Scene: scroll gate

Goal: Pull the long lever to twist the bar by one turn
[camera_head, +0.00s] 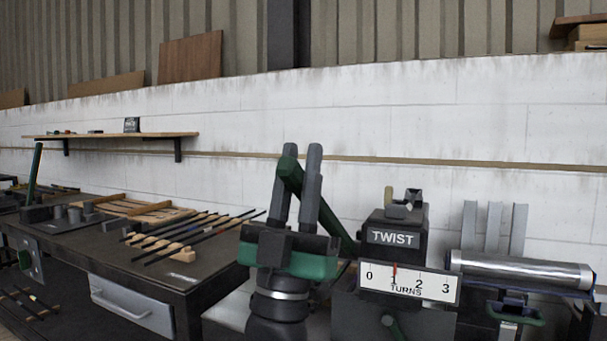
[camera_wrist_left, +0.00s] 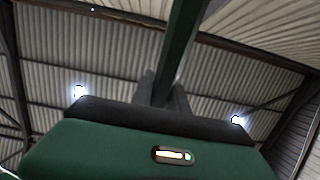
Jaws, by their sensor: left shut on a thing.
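The long lever (camera_head: 335,222) is a dark green bar that slants down right toward the twister box. My left gripper (camera_head: 302,160) points up in the middle of the head view, its two grey fingers shut on the lever near its upper end. In the left wrist view the green lever (camera_wrist_left: 186,45) runs up from between the fingers (camera_wrist_left: 163,92). The black box marked TWIST (camera_head: 393,238) has a grey jaw block (camera_head: 405,208) on top. The red pointer on its white turns dial (camera_head: 410,284) is at about 1. I cannot make out the bar. My right gripper is not in view.
A dark workbench (camera_head: 215,262) at left bears thin rods (camera_head: 205,232) on a wooden rack and another upright green lever (camera_head: 34,172). A silver roller (camera_head: 522,271) stands right of the twister. A white wall (camera_head: 400,120) with a shelf (camera_head: 110,136) closes off the back.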

